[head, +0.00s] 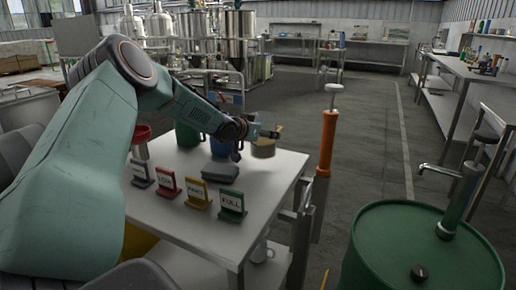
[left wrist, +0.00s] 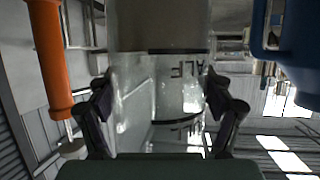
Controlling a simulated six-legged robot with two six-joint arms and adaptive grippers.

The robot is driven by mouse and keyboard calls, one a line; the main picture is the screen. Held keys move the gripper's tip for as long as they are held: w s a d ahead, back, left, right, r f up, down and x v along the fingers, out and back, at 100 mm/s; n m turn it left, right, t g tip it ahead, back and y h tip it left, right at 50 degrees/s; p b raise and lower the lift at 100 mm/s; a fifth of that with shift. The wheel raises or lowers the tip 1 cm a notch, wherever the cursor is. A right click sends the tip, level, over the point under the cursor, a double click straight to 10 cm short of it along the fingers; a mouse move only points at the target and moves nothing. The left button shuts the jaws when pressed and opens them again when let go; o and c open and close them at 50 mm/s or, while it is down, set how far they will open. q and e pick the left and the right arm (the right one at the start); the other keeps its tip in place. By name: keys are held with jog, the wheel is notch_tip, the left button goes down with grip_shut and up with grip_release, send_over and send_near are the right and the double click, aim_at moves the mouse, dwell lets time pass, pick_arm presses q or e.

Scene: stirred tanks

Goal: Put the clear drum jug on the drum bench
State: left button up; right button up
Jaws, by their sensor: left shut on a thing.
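The clear jug (head: 263,149) has brownish contents and is held at the right edge of the white-topped bench (head: 275,200). My left gripper (head: 258,131) is shut on it. In the left wrist view the jug (left wrist: 158,100) fills the middle between the fingers (left wrist: 160,110), with dark level lines and mirrored lettering. I cannot tell if its base touches the bench. Whether this bench is the drum bench is unclear. My right gripper is not in view.
A blue jug (head: 219,149), green jug (head: 187,136), dark flat block (head: 220,172) and several level signs (head: 232,204) stand on the bench. An orange hand pump (head: 328,140) stands by its right side. A green drum (head: 425,250) with a tap is at front right.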

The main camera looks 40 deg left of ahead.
aim_at(263, 143)
pick_arm(q)
notch_tip(263, 143, down, 4)
jog(key=shift+r+b, duration=0.25)
jog(key=shift+b, duration=0.5)
jog(key=shift+f, duration=0.1)
jog(key=o, duration=1.3)
jog(key=shift+s, duration=0.1)
jog(key=shift+c, duration=0.2)
jog(key=shift+o, duration=1.3)
jog(key=shift+f, duration=0.15)
